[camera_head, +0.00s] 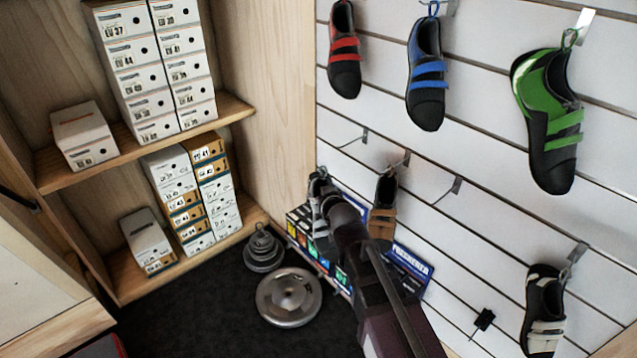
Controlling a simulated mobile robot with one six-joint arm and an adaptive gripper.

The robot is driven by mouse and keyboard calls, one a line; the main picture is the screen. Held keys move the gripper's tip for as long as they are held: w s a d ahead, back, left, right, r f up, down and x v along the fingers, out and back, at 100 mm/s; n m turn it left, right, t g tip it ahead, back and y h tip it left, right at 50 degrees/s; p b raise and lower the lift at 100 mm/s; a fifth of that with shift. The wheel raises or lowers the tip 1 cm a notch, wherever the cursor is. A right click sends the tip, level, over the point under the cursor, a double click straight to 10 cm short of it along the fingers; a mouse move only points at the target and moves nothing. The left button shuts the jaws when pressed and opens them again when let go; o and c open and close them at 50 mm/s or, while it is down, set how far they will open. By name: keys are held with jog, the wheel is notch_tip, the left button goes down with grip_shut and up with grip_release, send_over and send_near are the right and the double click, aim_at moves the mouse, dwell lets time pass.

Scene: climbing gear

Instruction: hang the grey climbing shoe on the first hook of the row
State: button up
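The grey climbing shoe (317,190), grey with dark parts, is off the floor at the end of my arm, toe down. My gripper (328,205) is at the shoe and appears shut on it, though my arm hides most of the fingers. The first hook (353,142) is the leftmost of the lower row on the white slatted wall. It is bare and sticks out to the left. The shoe's top is below and left of the hook's tip, apart from it in the picture.
A brown shoe (383,215) hangs on the second hook, close right of my gripper. The third hook (450,190) is bare; a black-and-white shoe (543,305) hangs farther right. Red, blue and green shoes hang above. Colourful boxes (412,265) stand below; weight plates (289,297) lie on the floor.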

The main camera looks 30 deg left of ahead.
jog(key=w+a+f+b, duration=0.2)
jog(key=w+a+f, duration=0.1)
jog(key=w, duration=0.3)
jog(key=w+a+f+m+h+b, duration=0.1)
jog(key=w+a+f+b, duration=0.2)
jog(key=w+a, duration=0.2)
jog(key=shift+w+a+t, duration=0.15)
jog(key=shift+w+t, duration=0.25)
jog(key=shift+w, duration=0.6)
jog(key=shift+w, duration=0.25)
jog(key=w+d+f+b, duration=0.1)
jog(key=w+d, duration=0.4)
jog(key=w, duration=0.7)
jog(key=shift+f+b, duration=0.3)
jog(key=shift+b, duration=0.05)
dwell(0.8)
jog(key=shift+d+f, duration=0.1)
dwell(0.6)
jog(key=o, duration=1)
